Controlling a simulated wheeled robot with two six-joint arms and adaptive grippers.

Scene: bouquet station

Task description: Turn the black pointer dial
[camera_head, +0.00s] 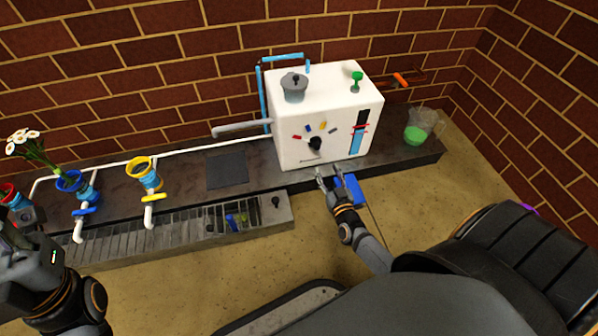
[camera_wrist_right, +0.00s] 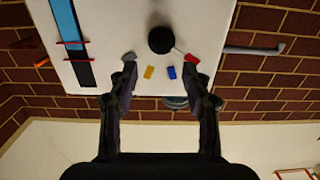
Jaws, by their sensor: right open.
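The black pointer dial (camera_head: 315,143) is on the front of a white box-shaped machine (camera_head: 290,115). In the right wrist view the round dial (camera_wrist_right: 161,40) is ahead of my fingers, and its thin pale pointer seems to lean toward the red mark (camera_wrist_right: 191,58). My right gripper (camera_head: 328,174) is open and empty, low in front of the machine and apart from the dial. Its two fingers (camera_wrist_right: 160,85) frame the marks in the wrist view. My left arm shows at the lower left, its fingers out of view.
A grey pot (camera_head: 294,87) and a green knob (camera_head: 356,80) are on top of the machine. A blue block (camera_head: 353,188) is beside my right gripper. A beaker of green liquid (camera_head: 416,134) stands right. Yellow and blue funnels and white flowers (camera_head: 27,140) stand left.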

